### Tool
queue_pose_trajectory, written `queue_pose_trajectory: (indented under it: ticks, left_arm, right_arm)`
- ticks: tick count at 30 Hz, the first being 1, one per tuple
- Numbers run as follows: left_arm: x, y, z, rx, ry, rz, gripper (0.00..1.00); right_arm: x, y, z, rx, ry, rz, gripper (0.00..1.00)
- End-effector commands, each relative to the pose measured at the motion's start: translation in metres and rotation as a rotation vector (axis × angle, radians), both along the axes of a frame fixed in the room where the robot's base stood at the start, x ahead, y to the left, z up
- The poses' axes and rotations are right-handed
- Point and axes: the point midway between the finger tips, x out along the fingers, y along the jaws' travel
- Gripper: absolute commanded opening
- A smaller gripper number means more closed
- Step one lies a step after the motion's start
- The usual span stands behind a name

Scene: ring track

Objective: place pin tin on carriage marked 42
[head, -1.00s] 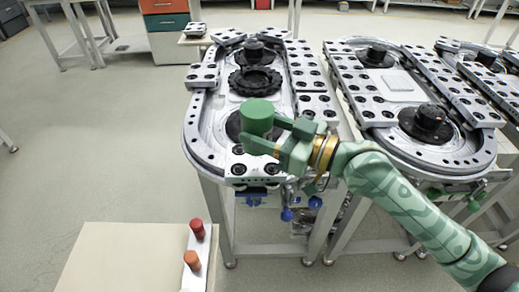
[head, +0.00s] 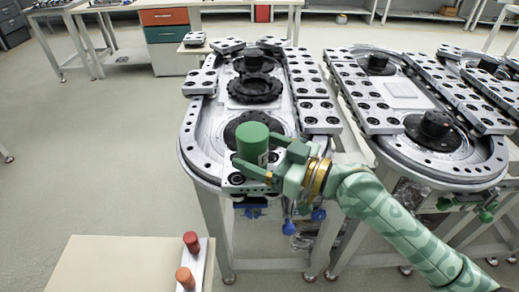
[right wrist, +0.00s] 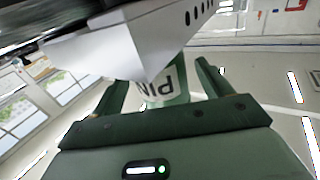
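The pin tin is a green cylinder (head: 253,144), upright in the head view, between the fingers of my right gripper (head: 263,157). In the right wrist view the tin (right wrist: 166,92) shows upside-down letters reading PIN, partly covered by a pale angular part. The gripper appears shut on the tin, in front of a dark round disc (head: 262,122) at the near end of the left ring track. I cannot read the number 42 on any carriage. My left gripper is out of view.
The left ring track (head: 193,150) carries black discs and metal blocks. A second track (head: 480,172) stands to its right. Open floor lies left.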

Motion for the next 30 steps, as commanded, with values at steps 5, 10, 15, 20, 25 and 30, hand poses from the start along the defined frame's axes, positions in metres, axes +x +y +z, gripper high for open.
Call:
queue_pose_trajectory:
  ticks: [5, 10, 15, 20, 25, 30]
  left_arm:
    - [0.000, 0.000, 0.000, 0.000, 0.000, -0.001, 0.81]
    - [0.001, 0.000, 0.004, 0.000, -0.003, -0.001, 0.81]
    - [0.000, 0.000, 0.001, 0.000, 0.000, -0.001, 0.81]
    - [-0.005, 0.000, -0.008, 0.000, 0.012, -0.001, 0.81]
    - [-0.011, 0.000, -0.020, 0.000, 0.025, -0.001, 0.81]
    - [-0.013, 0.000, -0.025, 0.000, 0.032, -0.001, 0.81]
  right_arm:
    - [0.000, 0.000, 0.000, 0.000, 0.000, 0.000, 0.77]
    - [-0.001, -0.002, 0.006, -0.001, -0.001, -0.001, 0.77]
    - [-0.018, -0.031, 0.002, -0.006, 0.000, -0.001, 0.77]
    - [-0.037, -0.065, -0.002, -0.007, 0.003, -0.001, 0.77]
    - [-0.052, -0.090, -0.002, -0.003, 0.004, -0.001, 0.77]
    - [-0.060, -0.102, 0.002, 0.000, 0.001, 0.000, 0.77]
